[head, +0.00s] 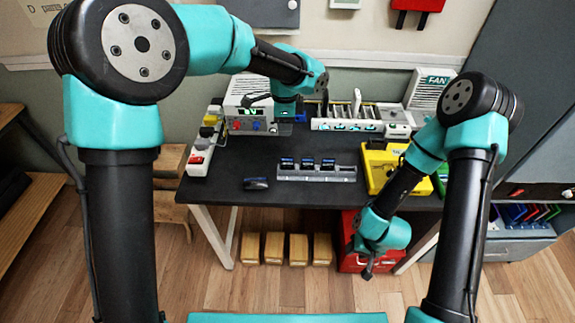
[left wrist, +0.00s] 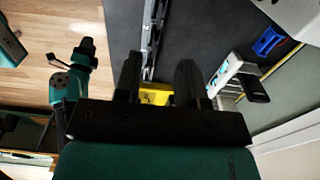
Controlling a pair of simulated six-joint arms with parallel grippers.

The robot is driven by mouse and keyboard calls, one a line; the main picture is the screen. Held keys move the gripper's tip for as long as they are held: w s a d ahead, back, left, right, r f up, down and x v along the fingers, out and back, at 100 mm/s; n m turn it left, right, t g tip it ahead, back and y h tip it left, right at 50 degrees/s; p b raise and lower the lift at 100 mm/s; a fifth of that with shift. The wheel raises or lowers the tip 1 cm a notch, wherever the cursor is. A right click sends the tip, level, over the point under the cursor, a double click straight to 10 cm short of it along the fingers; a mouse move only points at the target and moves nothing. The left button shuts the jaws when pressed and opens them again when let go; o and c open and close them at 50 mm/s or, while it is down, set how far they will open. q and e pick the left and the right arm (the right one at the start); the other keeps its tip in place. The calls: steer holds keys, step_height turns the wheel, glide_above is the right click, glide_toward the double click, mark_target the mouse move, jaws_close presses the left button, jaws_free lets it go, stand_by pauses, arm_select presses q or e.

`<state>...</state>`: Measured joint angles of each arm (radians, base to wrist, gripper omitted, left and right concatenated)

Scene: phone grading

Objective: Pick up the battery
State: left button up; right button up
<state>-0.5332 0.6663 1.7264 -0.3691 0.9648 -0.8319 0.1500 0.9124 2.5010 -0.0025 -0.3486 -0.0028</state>
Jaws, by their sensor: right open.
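Several small dark blocks with blue labels, which look like batteries (head: 308,163), stand in a grey slotted rack (head: 318,178) near the table's front edge. A separate flat dark item (head: 255,184) lies left of the rack; I cannot tell if it is a battery. My left gripper (left wrist: 158,65) is open, with nothing held between its dark fingers. In the head view it is over the back left of the table, mostly hidden by its wrist. My right gripper (head: 367,272) is open and empty, low in front of the table's right side.
A white box with knobs (head: 245,120) and a white slotted rack (head: 340,124) stand at the back. A white strip with coloured blocks (head: 199,155) lies along the left edge. A yellow tray (head: 376,178) is at the right. The table's middle (head: 240,160) is mostly clear.

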arm_select(q)
glide_above(287, 163)
steer(key=f, duration=1.1)
steer(key=shift+w+a+f, duration=0.1)
steer(key=shift+a+f, duration=0.15)
steer(key=shift+f, duration=0.1)
steer(key=shift+d+f, duration=0.15)
steer(key=shift+f, duration=1.15)
steer(key=shift+d+f, duration=0.15)
steer(key=shift+f, duration=1.15)
steer(key=shift+c, duration=0.4)
jaws_close()
